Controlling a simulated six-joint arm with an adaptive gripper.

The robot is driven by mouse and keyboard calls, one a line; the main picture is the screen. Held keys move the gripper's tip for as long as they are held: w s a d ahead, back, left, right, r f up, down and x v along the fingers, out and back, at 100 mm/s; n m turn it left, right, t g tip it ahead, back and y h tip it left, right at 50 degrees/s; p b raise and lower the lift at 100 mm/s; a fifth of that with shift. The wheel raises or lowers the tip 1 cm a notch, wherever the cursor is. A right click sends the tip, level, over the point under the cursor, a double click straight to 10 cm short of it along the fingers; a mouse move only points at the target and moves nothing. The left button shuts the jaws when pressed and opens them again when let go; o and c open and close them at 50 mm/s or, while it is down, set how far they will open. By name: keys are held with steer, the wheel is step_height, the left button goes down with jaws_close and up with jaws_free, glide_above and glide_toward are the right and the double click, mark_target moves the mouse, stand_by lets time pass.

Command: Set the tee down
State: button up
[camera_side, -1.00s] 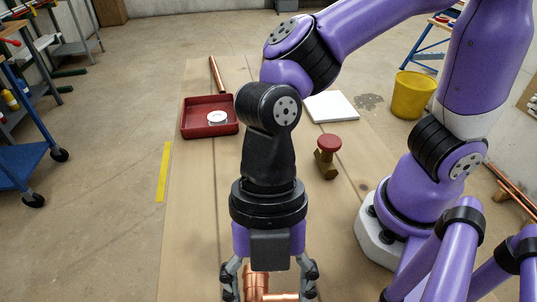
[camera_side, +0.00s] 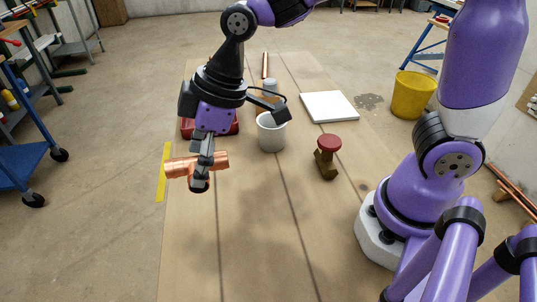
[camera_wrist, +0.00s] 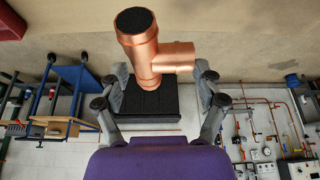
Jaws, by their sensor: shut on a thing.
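The copper tee (camera_side: 182,167) is in my gripper (camera_side: 201,182), held above the left side of the board in the side view. In the wrist view the tee (camera_wrist: 150,55) stands out between the two fingers of my gripper (camera_wrist: 165,85), with a dark open end at upper left and a branch pointing right. The fingers are shut on it. The tee appears raised clear of the board, with its long run roughly level in the side view.
A red tray (camera_side: 228,129) is partly hidden behind my gripper. A white cup (camera_side: 271,133), a brass valve with a red knob (camera_side: 327,150) and a white slab (camera_side: 330,106) stand on the board (camera_side: 255,235). A yellow strip (camera_side: 161,178) lies along its left edge. The near board is clear.

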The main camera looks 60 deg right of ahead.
steer(key=shift+m, duration=0.4)
steer(key=w+d+f, duration=0.2)
steer(key=d, duration=0.1)
steer(key=w+d+f, duration=0.2)
steer(key=w+d, duration=0.1)
steer(key=w+d+f, duration=0.3)
steer(key=d, duration=0.1)
steer(key=shift+w, duration=0.15)
steer(key=shift+f, duration=2)
steer(key=shift+f, duration=0.1)
steer(key=o, duration=1.1)
steer(key=shift+c, duration=0.2)
